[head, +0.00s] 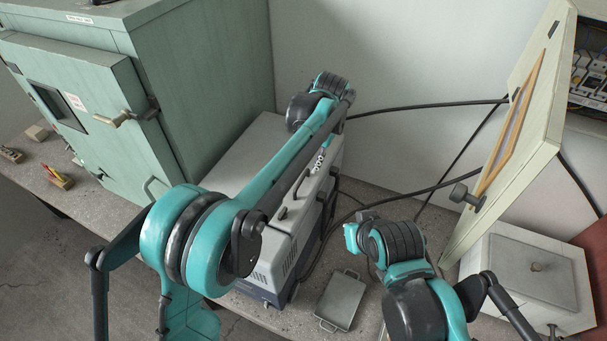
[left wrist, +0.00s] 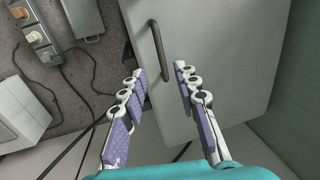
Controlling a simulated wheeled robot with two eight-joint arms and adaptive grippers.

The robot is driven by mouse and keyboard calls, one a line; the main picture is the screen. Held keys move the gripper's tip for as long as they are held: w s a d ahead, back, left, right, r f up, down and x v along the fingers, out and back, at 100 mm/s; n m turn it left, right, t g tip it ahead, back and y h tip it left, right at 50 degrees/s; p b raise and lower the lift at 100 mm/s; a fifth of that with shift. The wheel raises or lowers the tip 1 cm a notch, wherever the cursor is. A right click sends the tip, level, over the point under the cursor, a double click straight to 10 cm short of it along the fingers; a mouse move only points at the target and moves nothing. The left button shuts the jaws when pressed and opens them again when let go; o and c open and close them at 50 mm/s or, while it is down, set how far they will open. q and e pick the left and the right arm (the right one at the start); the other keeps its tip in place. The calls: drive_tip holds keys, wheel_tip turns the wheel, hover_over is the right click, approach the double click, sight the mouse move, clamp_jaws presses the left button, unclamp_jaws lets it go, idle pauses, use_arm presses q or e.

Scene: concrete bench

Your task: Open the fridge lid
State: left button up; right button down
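The fridge is a grey box (head: 256,160) on the bench, partly hidden behind my left arm. Its pale lid (left wrist: 215,45) looks shut in the left wrist view. A dark bar handle (left wrist: 157,45) is on the lid, near the edge; it also shows in the head view (head: 290,192). My left gripper (left wrist: 160,72) is open, its two fingers apart above the lid. The handle's lower end shows between the fingertips, with no visible contact. In the head view the left fingers (head: 318,162) are small and partly hidden. My right arm is at lower right; its fingers are not visible.
A green cabinet (head: 200,80) stands close at left. A metal tray (head: 341,300) lies in front of the fridge. A white lidded box (head: 530,275) and an open panel door (head: 515,140) are at right. Black cables run behind. A power strip (left wrist: 38,38) lies on the bench.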

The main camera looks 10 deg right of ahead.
sight(302, 179)
use_arm(q)
drive_tip(key=f, duration=0.2)
drive_tip(key=a+f, duration=0.1)
drive_tip(key=f, duration=0.3)
drive_tip(key=shift+w+a+f, duration=0.15)
drive_tip(key=shift+w+f, duration=0.15)
drive_tip(key=shift+w, duration=0.1)
clamp_jaws()
